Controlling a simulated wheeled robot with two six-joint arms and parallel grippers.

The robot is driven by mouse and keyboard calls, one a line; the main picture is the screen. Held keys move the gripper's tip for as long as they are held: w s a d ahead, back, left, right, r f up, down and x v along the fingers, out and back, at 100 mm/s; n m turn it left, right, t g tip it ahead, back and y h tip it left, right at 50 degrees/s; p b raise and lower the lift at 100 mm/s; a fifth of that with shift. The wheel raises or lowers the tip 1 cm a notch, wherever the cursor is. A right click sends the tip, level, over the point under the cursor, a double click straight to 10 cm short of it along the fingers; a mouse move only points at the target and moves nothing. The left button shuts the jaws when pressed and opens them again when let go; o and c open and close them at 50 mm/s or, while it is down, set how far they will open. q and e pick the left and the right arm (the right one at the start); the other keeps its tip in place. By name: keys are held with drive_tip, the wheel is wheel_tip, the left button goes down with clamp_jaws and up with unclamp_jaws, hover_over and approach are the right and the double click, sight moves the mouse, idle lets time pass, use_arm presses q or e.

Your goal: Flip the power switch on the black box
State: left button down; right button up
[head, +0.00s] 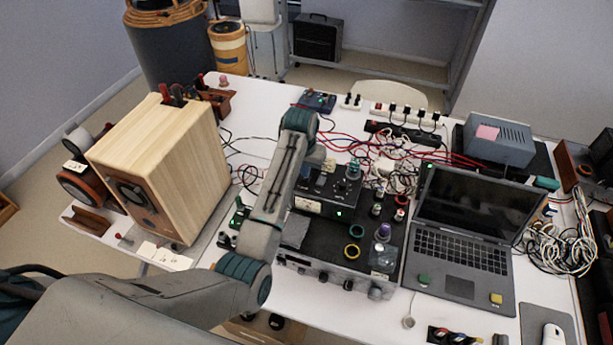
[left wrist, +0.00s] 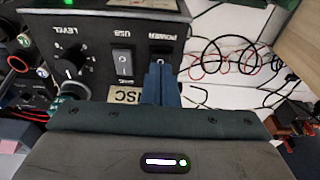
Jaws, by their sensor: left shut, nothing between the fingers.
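The black box (head: 347,207) stands on black equipment in the middle of the table. Its panel (left wrist: 93,28) fills the top of the left wrist view, with a LEVEL knob (left wrist: 69,64), a USB switch (left wrist: 123,62) and a POWER switch (left wrist: 160,56). My left gripper (left wrist: 161,68) is shut and empty, its blue fingertips at the lower part of the POWER switch. The fingers partly cover that switch, so contact and its position are unclear. In the head view my left arm hides the fingers. My right gripper is not in view.
A wooden speaker (head: 165,165) stands left of my left arm. An open laptop (head: 465,230) is right of the box. Red, black and white cables (head: 395,155) lie behind it. Loose cables (left wrist: 225,60) also lie beside the box in the left wrist view.

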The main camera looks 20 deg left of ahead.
use_arm(q)
drive_tip(key=shift+f, duration=0.7)
idle(0.3)
drive_tip(key=shift+r, duration=0.15)
wheel_tip(320, 180, up, 2)
drive_tip(key=shift+p, duration=0.35)
drive_tip(key=shift+r, duration=2.35)
